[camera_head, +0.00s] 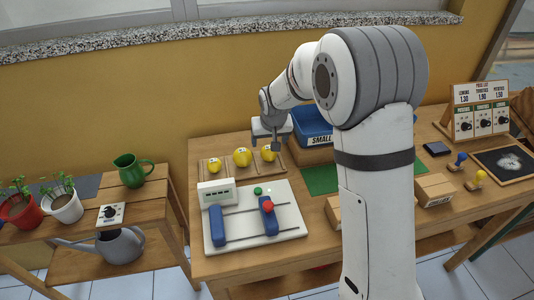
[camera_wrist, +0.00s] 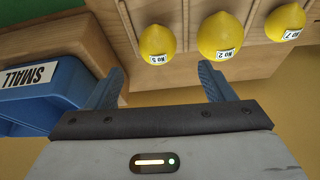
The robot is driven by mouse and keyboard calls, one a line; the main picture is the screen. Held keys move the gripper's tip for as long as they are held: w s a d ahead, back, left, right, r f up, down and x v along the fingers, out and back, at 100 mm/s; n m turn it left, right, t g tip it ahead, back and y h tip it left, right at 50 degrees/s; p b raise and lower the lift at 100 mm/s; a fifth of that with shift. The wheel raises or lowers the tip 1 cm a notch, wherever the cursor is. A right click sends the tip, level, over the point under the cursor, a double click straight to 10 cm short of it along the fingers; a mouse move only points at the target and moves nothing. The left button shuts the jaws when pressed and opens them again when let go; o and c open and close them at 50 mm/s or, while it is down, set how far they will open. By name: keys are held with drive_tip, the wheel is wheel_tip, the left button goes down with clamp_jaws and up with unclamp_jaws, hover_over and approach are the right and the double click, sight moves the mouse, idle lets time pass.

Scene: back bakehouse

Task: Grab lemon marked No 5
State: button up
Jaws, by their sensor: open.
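Three yellow lemons lie in a row on a wooden rack. The lemon labelled No 5 (camera_wrist: 157,40) is at the left of the row in the wrist view, where the labels appear inverted. In the head view it is the rightmost lemon (camera_head: 268,154). In the head view my gripper (camera_head: 267,142) is close by the right end of the rack (camera_head: 228,166).
A blue bin marked SMALL (camera_head: 312,127) stands right of the rack, close to a finger in the wrist view. A white device with blue sliders (camera_head: 255,225) lies in front. Small cardboard boxes (camera_head: 435,188) sit further right. A wall rises behind the table.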

sight(269, 149)
drive_tip(key=p+x, duration=0.1)
drive_tip(key=x, duration=0.6)
drive_tip(key=shift+w+d+f+p, duration=0.1)
drive_tip(key=shift+f+p, duration=0.3)
drive_tip(key=c, duration=1.1)
